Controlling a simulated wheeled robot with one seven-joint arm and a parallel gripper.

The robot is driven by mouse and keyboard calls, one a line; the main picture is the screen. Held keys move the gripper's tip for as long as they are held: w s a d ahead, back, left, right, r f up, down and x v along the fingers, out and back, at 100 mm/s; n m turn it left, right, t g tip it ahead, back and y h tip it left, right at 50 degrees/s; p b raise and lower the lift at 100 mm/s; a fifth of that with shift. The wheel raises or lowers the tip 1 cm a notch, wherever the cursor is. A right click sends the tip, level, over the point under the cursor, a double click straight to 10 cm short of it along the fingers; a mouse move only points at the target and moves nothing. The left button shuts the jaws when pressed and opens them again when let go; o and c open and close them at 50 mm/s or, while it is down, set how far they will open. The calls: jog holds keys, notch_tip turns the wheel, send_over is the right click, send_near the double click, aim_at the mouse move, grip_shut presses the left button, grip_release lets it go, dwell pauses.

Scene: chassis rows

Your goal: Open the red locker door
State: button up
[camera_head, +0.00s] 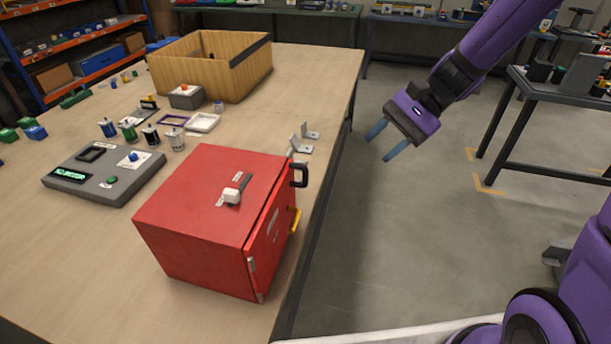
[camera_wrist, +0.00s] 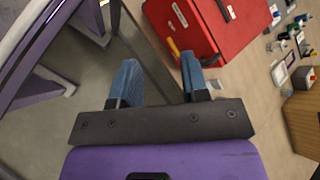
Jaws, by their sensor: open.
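The red locker (camera_head: 205,220) stands on the wooden workbench near its right edge. Its door (camera_head: 270,240) is on the right side, facing the aisle, and looks shut. A black handle (camera_head: 300,174) is near the door's top far corner, and a yellow handle (camera_head: 295,220) is lower on the door. Hinges show at the near edge. My gripper (camera_head: 385,142) is open and empty, over the floor right of the bench, apart from the locker. In the wrist view, my gripper (camera_wrist: 160,82) has its blue fingers spread, with the red locker (camera_wrist: 240,25) beyond them at upper right.
A white-knobbed piece (camera_head: 233,195) is on the locker's top. A grey control panel (camera_head: 105,172), small canisters, metal brackets (camera_head: 300,145) and a wooden box (camera_head: 205,75) are on the bench. Open floor (camera_head: 400,240) lies right of the bench; another table (camera_head: 550,95) stands farther right.

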jog(key=w+a+f+m+t+y, duration=0.1)
jog(key=w+a+f+m+y, duration=0.1)
jog(key=w+f+m+y, duration=0.6)
jog(key=m+t, duration=0.4)
jog(key=t, duration=0.1)
send_near(305, 181)
jog(key=a, duration=0.3)
jog(key=w+a, duration=0.1)
jog(key=a, duration=0.2)
jog(key=w+a+r, duration=0.1)
jog(key=a, duration=0.2)
jog(key=shift+w+a, duration=0.2)
jog(key=shift+a, duration=0.2)
jog(key=shift+c, duration=0.2)
grip_shut()
